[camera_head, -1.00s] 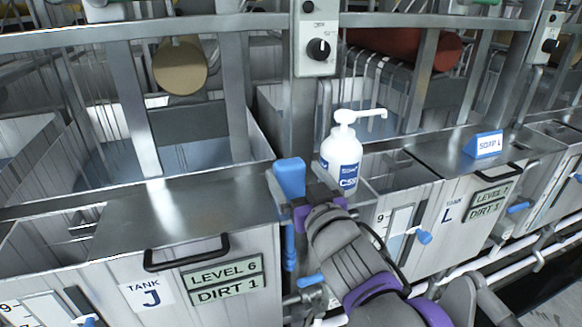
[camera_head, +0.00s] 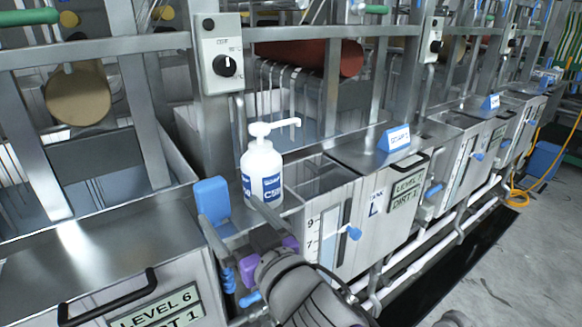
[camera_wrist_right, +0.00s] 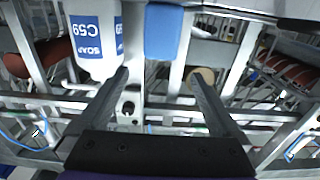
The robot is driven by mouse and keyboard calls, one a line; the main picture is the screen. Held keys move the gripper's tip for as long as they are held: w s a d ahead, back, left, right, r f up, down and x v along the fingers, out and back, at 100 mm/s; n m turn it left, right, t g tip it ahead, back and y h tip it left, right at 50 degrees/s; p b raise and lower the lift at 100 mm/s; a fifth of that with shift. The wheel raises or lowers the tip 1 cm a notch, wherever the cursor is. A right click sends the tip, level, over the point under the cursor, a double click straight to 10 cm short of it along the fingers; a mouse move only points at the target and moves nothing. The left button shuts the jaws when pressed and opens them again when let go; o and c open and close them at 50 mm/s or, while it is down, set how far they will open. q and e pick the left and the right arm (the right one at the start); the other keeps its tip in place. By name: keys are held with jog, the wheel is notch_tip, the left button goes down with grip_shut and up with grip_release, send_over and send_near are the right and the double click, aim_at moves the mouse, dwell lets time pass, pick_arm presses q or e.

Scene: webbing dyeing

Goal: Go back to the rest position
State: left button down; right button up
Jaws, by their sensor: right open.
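My right gripper (camera_head: 229,211) is open and empty in front of the tanks; its two fingers also show spread apart in the right wrist view (camera_wrist_right: 158,76). A white pump bottle (camera_head: 262,172) with a blue C59 label stands upright on the ledge just beyond the fingers. The bottle (camera_wrist_right: 96,45) appears upside down in the wrist view, beside the left finger and not between the fingers. A blue block-shaped part (camera_head: 212,200) is left of the bottle and close to the left finger. My left gripper is not in view.
Tank J's metal lid (camera_head: 90,245) with a black handle is at lower left. Tank L's lid (camera_head: 370,155) carries a blue sign (camera_head: 395,138). White pipes (camera_head: 420,255) run along the tank fronts. The floor (camera_head: 510,250) at right is mostly open, with a yellow hose.

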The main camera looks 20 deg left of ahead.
jog(key=w+d+f+m+h, duration=0.1)
jog(key=d+f+m+h, duration=0.2)
jog(key=d+f+h, duration=0.6)
jog(key=d+f+m+h, duration=0.2)
jog(key=d+f+m, duration=0.2)
jog(key=d+f, duration=1)
jog(key=s+d+f+m+g+h, duration=0.3)
jog(key=s+d+f+g, duration=0.4)
jog(key=s+d+f, duration=0.8)
pick_arm(q)
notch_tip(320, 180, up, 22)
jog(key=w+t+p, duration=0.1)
jog(key=p, duration=1.8)
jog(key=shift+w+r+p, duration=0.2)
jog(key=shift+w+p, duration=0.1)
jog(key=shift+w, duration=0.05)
pick_arm(e)
notch_tip(320, 180, up, 23)
jog(key=shift+a+f+t, duration=0.15)
jog(key=shift+a+t, duration=0.2)
jog(key=shift+t, duration=0.05)
